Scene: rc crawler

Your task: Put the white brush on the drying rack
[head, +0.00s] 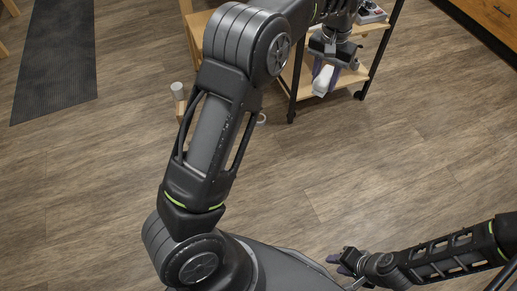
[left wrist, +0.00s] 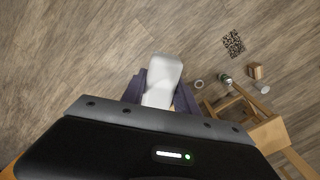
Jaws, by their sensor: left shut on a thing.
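My left gripper (head: 322,78) is shut on a white, smooth object, the white brush (head: 323,82), and holds it in the air at the upper right of the head view, in front of a wooden cart. In the left wrist view the brush (left wrist: 162,78) stands out between the purple fingers of the gripper (left wrist: 160,92). My right gripper (head: 340,262) is low at the right of the head view, far from the brush; its finger gap is too small to make out. I cannot clearly pick out the drying rack in either view.
The wooden cart (head: 368,29) has black posts and wheels. In the left wrist view, a wooden frame (left wrist: 233,104), white ring (left wrist: 199,84), green-and-white can (left wrist: 225,78), wooden block (left wrist: 256,71) and patterned square (left wrist: 233,42) show at the right. Open floor (head: 370,160) lies in the middle.

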